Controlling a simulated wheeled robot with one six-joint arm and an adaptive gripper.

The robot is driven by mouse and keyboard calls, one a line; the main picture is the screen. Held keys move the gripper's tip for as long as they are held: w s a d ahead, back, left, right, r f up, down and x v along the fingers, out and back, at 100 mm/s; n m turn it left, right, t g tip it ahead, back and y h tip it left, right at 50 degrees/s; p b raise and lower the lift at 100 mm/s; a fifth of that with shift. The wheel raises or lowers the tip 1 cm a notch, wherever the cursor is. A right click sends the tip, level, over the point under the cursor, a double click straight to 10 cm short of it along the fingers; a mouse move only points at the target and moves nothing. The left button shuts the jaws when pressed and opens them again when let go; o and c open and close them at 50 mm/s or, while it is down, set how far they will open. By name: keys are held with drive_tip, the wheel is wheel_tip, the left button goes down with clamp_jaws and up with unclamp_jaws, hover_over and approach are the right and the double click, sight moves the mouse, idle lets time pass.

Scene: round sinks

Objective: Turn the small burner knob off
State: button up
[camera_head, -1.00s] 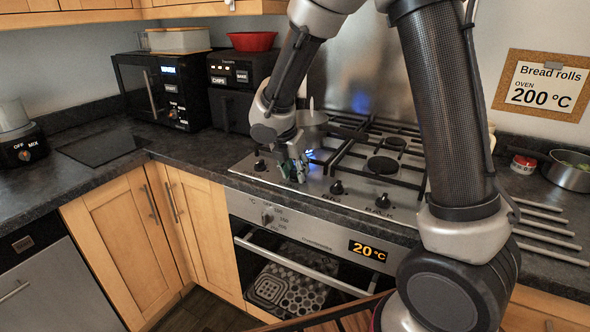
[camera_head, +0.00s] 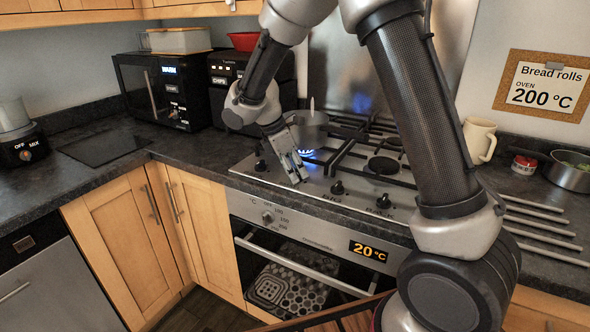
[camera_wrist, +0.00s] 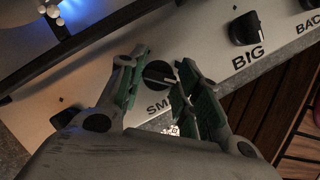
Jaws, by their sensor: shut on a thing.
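The small burner knob (camera_wrist: 160,74) is round and black with a pale pointer line, on the hob's front panel beside a partly hidden "SM…" label. My gripper (camera_wrist: 163,92) has one green-padded finger on each side of it and is shut on it. In the head view my gripper (camera_head: 297,178) is at the panel and hides this knob. A blue flame (camera_head: 307,153) burns under the pan (camera_head: 311,128); blue light (camera_wrist: 65,27) also shows at the wrist view's top left.
The BIG knob (camera_wrist: 245,28) is to the right on the panel, with BACK (camera_head: 383,201) beyond it. Another knob (camera_head: 260,165) is left of my gripper. The oven (camera_head: 300,265) is below. A mug (camera_head: 480,140) stands right of the hob.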

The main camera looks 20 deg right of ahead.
drive_tip(key=m+g, duration=0.1)
drive_tip(key=m, duration=0.3)
drive_tip(key=shift+w+m+g, duration=0.2)
drive_tip(key=shift+m+g, duration=0.1)
drive_tip(key=shift+g, duration=0.1)
drive_tip(key=m+g+y, duration=0.1)
drive_tip(key=m, duration=0.3)
drive_tip(key=shift+m, duration=0.3)
drive_tip(key=shift+g, duration=0.3)
drive_tip(key=o, duration=1)
drive_tip(key=shift+d, duration=0.1)
drive_tip(key=v, duration=1.2)
drive_tip(key=shift+d+r, duration=0.1)
drive_tip(key=shift+d, duration=0.05)
drive_tip(key=shift+w+m, duration=0.1)
drive_tip(key=shift+m, duration=0.2)
